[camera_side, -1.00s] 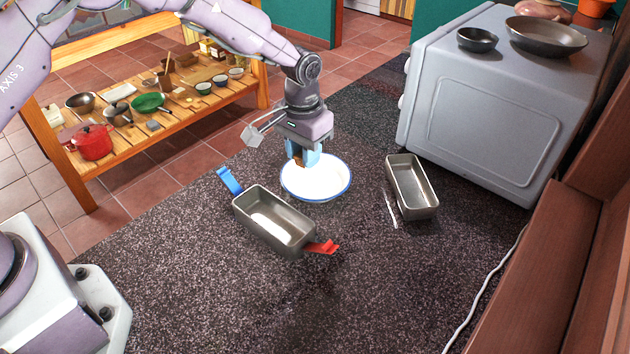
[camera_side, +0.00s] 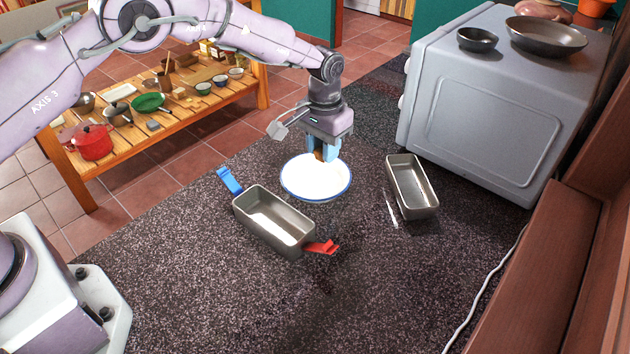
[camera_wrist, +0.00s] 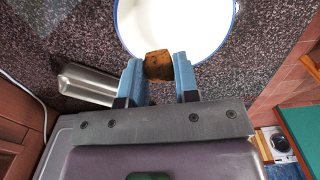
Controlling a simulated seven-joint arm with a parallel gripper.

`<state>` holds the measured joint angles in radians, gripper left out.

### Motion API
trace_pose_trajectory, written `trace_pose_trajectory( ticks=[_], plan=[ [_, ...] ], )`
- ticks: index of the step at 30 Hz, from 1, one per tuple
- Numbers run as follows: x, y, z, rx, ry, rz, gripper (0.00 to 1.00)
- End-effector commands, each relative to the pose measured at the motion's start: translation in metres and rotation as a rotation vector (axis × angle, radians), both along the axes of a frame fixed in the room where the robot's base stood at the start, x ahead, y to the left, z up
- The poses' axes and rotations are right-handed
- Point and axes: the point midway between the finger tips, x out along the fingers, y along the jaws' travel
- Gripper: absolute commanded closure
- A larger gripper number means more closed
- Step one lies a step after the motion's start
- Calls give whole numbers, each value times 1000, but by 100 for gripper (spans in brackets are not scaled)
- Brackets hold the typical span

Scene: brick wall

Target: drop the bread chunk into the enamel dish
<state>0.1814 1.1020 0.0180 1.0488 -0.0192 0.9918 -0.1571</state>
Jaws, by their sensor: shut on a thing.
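The bread chunk (camera_wrist: 158,66) is a small brown piece held between the blue fingers of my gripper (camera_wrist: 159,72) in the wrist view. In the side view my gripper (camera_side: 322,153) points down over the far part of the enamel dish (camera_side: 312,186), and the bread (camera_side: 319,155) shows only as a small brown patch between the fingers. The dish is round and white with a blue rim, standing on the dark speckled counter. In the wrist view the dish (camera_wrist: 190,20) shows behind the bread. The exact height of the bread above it is hard to tell.
A metal loaf tin (camera_side: 268,238) with a blue clip (camera_side: 229,181) and a red clip (camera_side: 321,247) stands left of the dish. A second tin (camera_side: 432,212) stands to the right, before a grey oven (camera_side: 490,110). The front counter is clear.

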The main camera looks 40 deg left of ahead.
Motion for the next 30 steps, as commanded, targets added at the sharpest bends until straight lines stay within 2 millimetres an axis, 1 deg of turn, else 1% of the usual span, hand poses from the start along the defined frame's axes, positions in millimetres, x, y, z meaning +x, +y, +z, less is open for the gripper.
trace_pose_trajectory(
  ticks=[3, 11, 12, 15, 22, 25, 28, 30],
  plan=[
    [0, 0, -4, 0, -1, 0, 93],
    [0, 0, -5, 0, -1, 0, 93],
    [0, 0, -5, 0, -1, 0, 62],
    [0, 0, -5, 0, -1, 0, 41],
    [0, 0, -5, 0, -1, 0, 41],
    [0, 0, -1, 0, -2, 0, 41],
    [1, 0, 10, -1, -4, 0, 41],
    [1, 0, 23, -1, -4, 0, 41]
  ],
)
